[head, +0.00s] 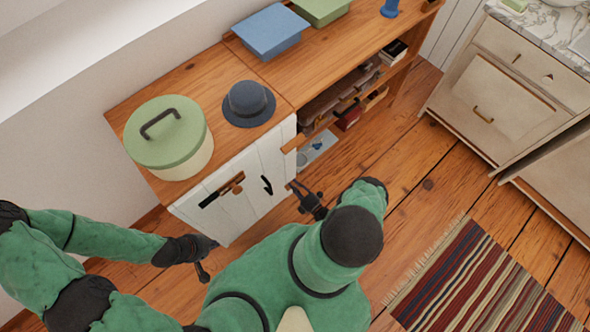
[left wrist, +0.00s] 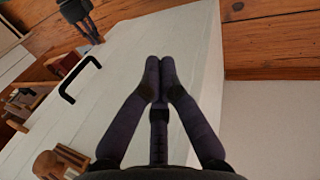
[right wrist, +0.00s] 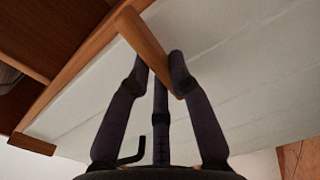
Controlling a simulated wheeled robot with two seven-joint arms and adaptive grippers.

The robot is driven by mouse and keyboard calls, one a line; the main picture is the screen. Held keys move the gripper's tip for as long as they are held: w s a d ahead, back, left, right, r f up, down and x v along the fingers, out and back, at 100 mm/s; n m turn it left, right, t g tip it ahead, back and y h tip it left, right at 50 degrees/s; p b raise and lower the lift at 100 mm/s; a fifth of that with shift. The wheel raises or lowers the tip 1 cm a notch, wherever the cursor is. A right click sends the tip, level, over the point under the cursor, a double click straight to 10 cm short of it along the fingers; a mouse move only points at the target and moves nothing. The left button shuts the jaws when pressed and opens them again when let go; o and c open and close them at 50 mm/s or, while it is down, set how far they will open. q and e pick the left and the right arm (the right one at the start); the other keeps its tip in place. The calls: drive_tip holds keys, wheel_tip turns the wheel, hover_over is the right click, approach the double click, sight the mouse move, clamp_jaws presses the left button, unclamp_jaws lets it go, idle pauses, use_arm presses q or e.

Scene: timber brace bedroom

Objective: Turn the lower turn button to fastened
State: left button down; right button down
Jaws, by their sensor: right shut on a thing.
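The lower turn button is a wooden bar (right wrist: 152,52) at the edge of the white cabinet door (right wrist: 225,80). In the right wrist view it lies slantwise from the wooden post onto the door. My right gripper (right wrist: 161,62) is shut on it, a finger on each side; in the head view this gripper (head: 294,185) is low by the door. Another wooden turn button (head: 295,143) is higher on that edge and also shows in the right wrist view (right wrist: 33,143). My left gripper (left wrist: 160,65) is shut and empty in front of the door; it also shows in the head view (head: 213,243).
A black door handle (head: 267,185) and a wood-and-black fitting (head: 232,184) are on the door. A green-lidded pot (head: 168,140) and dark hat (head: 249,103) stand on top. Open shelves (head: 340,100) adjoin the door on the right. A striped rug (head: 475,285) lies on the floor.

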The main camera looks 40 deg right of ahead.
drive_tip(key=shift+a+n, duration=0.1)
drive_tip(key=shift+n, duration=0.5)
drive_tip(key=c, duration=1.1)
unclamp_jaws()
drive_tip(key=s, duration=0.8)
drive_tip(key=s+d, duration=0.1)
drive_tip(key=s, duration=0.3)
